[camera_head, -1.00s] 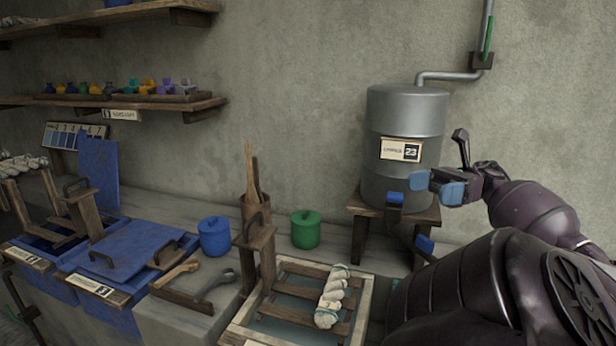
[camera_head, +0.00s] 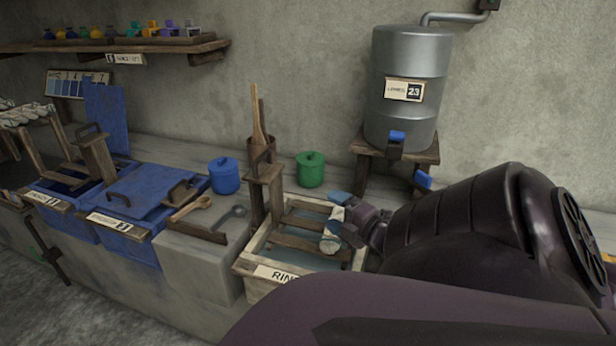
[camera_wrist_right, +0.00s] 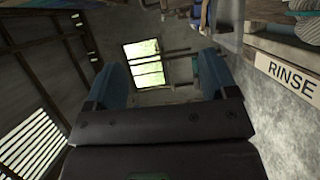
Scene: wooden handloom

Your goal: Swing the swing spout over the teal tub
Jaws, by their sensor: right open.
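The grey metal tank (camera_head: 412,70) stands on a wooden stool at the back right. A dark tap with a blue top (camera_head: 397,137) is at its base. The swing spout (camera_head: 423,181) shows only in part below it, with a blue piece at the lower right. I cannot see a teal tub clearly; my right arm covers the area below the spout. My right gripper (camera_head: 343,217) is open over the rinse tub, left of and below the spout, apart from it. Its two fingers also show in the right wrist view (camera_wrist_right: 163,77), with nothing visible between them. My left gripper is out of view.
The rinse tub (camera_head: 250,268) holds a wooden rack and a pale twisted skein (camera_head: 331,240), close to my right gripper. A green pot (camera_head: 311,170) and a blue pot (camera_head: 224,176) stand behind. Blue vats (camera_head: 130,245) are at left.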

